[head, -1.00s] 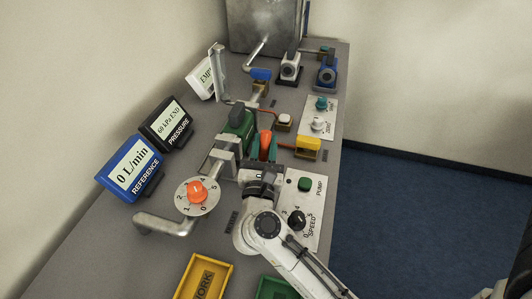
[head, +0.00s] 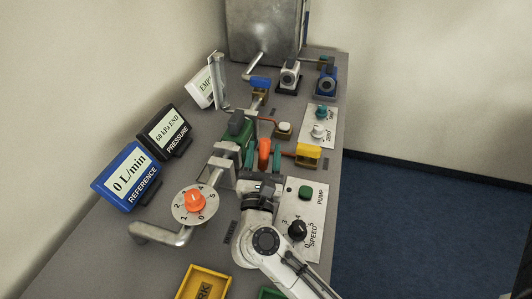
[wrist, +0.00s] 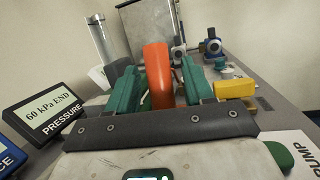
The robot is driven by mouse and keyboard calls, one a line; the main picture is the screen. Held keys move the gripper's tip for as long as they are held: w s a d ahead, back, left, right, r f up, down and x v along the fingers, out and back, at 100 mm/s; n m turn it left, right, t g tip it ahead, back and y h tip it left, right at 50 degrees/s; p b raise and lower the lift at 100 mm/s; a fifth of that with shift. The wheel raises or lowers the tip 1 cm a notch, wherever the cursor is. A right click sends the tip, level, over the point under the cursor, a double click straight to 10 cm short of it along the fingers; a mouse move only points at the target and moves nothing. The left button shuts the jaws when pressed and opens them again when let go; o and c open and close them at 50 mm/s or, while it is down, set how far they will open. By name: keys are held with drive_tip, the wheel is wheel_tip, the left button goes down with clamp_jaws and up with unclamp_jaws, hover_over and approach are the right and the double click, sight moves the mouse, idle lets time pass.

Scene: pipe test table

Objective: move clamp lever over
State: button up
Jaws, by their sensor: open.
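The orange clamp lever (head: 264,153) stands upright at the middle of the table, beside a dark green block on the metal pipe. It fills the middle of the wrist view (wrist: 158,76). My gripper (head: 263,160) is open, with one teal finger on each side of the lever. A narrow gap shows between the lever and the right finger. The lever's lower end is hidden behind my gripper's dark front edge.
A yellow block (head: 307,155) is just right of my gripper, and the pump panel (head: 304,215) is nearer. A red dial (head: 195,202) and bent pipe lie left. The pressure display (head: 166,134) and reference display (head: 127,176) stand at the left edge.

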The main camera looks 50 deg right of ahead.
wheel_tip(320, 180, up, 3)
drive_tip(key=shift+f, duration=0.1)
drive_tip(key=s+a+r+p, duration=0.3)
drive_tip(key=s+r+p, duration=0.6)
drive_tip(key=s, duration=0.4)
drive_tip(key=shift+s+a+r, duration=0.25)
drive_tip(key=shift+s+r, duration=0.05)
drive_tip(key=shift+r, duration=0.3)
